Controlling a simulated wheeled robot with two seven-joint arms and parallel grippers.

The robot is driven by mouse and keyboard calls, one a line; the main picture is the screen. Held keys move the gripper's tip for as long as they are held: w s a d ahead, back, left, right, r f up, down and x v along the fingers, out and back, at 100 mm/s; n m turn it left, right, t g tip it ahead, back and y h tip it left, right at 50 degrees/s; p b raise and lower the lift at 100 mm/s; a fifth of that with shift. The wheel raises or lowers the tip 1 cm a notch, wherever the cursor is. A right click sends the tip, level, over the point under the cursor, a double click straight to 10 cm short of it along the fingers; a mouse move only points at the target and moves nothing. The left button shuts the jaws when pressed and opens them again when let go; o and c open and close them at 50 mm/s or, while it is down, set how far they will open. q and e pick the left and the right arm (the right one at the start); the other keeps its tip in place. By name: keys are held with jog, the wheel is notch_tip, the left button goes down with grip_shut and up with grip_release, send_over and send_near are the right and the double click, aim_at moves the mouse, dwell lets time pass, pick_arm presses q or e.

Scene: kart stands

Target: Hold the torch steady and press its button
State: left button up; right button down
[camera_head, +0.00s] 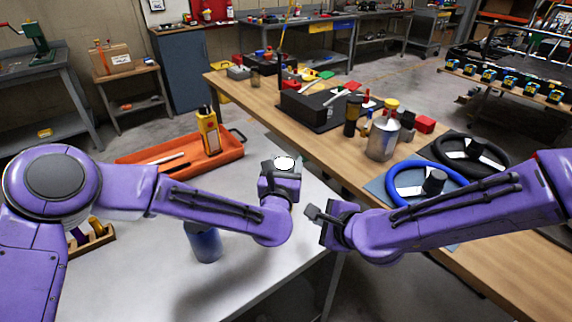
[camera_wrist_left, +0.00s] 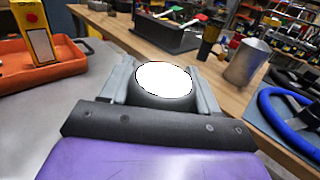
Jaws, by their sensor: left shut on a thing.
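The torch (camera_head: 285,162) shows as a bright white round face at the tip of my left gripper (camera_head: 281,170). In the left wrist view the torch (camera_wrist_left: 165,80) has a blank white oval end above a dark rounded body. The two grey fingers of my left gripper (camera_wrist_left: 163,88) are shut on its sides. It is held above the grey table. I cannot make out the button. My right gripper (camera_head: 314,214) is just right of and below the left one in the picture, apart from the torch; its finger opening is unclear.
A blue cylinder (camera_head: 205,243) stands on the grey table (camera_head: 255,285). An orange tray (camera_head: 130,161) with a yellow bottle (camera_head: 208,132) is behind. The wooden bench (camera_head: 335,150) at right carries a metal can (camera_head: 382,138), a black box (camera_head: 305,108) and a blue steering wheel (camera_head: 404,168).

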pick_arm(q)
jog(key=o, duration=1.3)
